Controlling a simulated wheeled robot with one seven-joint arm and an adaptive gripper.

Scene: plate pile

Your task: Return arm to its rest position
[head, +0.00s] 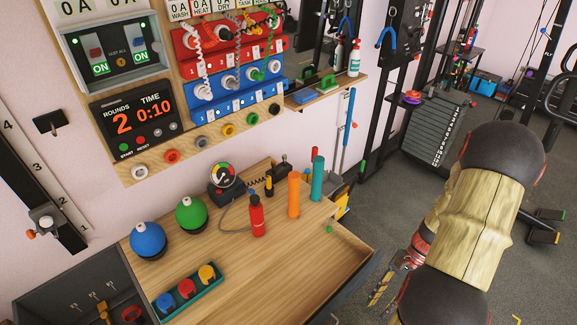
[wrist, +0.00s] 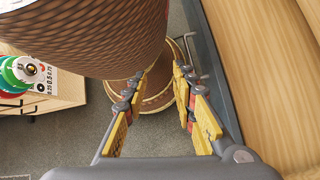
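My gripper (head: 383,294) is low in the head view, just off the right front corner of the wooden table (head: 290,275). Its yellow fingers point downward, and my arm partly hides it. In the wrist view my gripper (wrist: 160,78) has its two yellow fingers spread apart. Nothing shows between the fingertips. It holds nothing that I can see.
On the table stand a blue ball (head: 148,240), a green ball (head: 191,214), a red bottle (head: 257,216), an orange cylinder (head: 294,194) and a teal cylinder (head: 317,178). A weight stack (head: 437,130) stands behind my arm. Grey floor (head: 365,225) lies open between.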

